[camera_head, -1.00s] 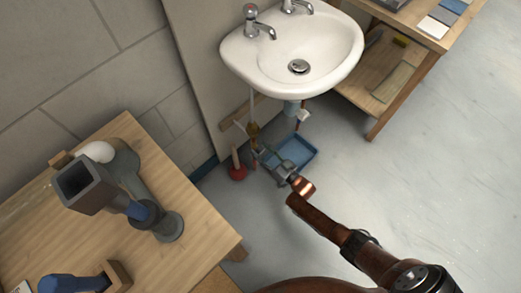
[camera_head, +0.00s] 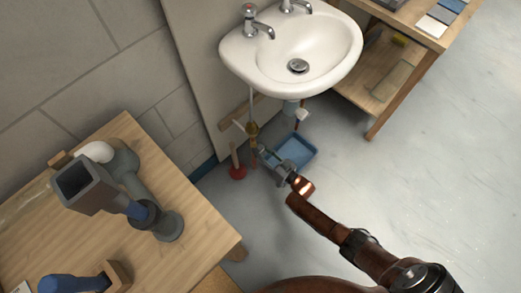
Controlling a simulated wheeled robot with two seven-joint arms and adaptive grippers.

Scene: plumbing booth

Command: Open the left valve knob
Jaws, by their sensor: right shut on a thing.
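A white sink (camera_head: 255,68) hangs on the wall panel at the top middle. Under its left side is a brass valve (camera_head: 253,131) on a thin supply pipe. The left valve knob itself is too small to make out clearly. My right arm comes in from the lower right, and my right gripper (camera_head: 268,155) reaches under the sink at this valve. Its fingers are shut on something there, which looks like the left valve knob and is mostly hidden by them. My left gripper is not in view.
A blue tray (camera_head: 309,158) and a red plunger (camera_head: 237,172) are on the floor near the gripper. A wooden workbench (camera_head: 205,214) with pipe parts stands at left. A wooden shelf unit (camera_head: 385,113) stands at right. The floor at right is clear.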

